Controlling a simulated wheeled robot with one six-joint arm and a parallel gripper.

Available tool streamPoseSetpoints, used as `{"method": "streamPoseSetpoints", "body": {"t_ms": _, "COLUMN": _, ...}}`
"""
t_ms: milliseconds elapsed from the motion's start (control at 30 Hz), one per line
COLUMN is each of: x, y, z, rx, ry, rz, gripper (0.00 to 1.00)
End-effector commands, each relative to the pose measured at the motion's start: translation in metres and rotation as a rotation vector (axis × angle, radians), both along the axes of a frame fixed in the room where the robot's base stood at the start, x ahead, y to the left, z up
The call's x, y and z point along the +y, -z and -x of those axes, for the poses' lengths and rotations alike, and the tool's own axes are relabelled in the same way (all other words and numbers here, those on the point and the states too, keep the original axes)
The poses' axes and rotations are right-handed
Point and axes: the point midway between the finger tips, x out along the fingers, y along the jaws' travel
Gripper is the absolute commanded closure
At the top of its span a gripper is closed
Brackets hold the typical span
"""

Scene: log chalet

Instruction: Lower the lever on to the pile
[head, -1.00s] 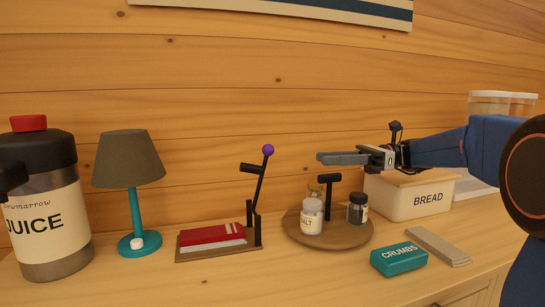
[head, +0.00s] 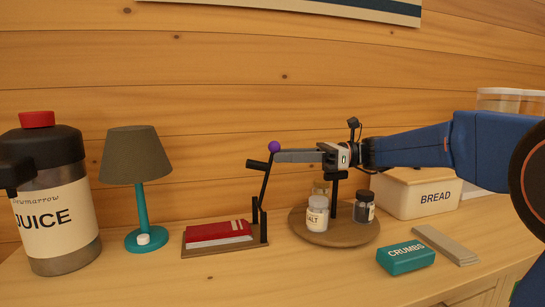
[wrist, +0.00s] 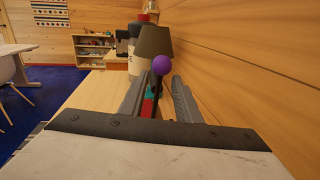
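The lever (head: 264,188) is a black arm with a purple ball knob (head: 274,146) on top and a short black crossbar. It stands raised at the right end of a wooden base. The pile (head: 217,232), a red book-like block over white sheets, lies on that base left of the lever. My gripper (head: 280,156) reaches in from the right at knob height, its fingertips at the knob in the head view. In the wrist view the fingers (wrist: 158,98) are apart, with the purple knob (wrist: 161,65) showing between and just beyond their tips. Nothing is clearly gripped.
A turntable (head: 335,231) with a salt jar (head: 317,215) and a dark jar (head: 364,207) stands below my arm. A teal lamp (head: 139,180) and juice jug (head: 52,205) stand left. A bread box (head: 415,194) and crumbs box (head: 405,259) are right. The counter front is clear.

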Motion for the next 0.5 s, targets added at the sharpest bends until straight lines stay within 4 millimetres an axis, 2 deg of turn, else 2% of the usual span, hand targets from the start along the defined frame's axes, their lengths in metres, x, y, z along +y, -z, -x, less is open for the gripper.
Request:
{"method": "streamPoseSetpoints", "body": {"t_ms": 200, "x": 0.025, "y": 0.0, "z": 0.003, "rx": 0.0, "ry": -0.001, "rz": 0.0, "gripper": 0.7}}
{"method": "streamPoseSetpoints", "body": {"t_ms": 500, "x": 0.034, "y": 0.0, "z": 0.003, "rx": 0.0, "ry": 0.0, "rz": 0.001, "gripper": 0.7}}
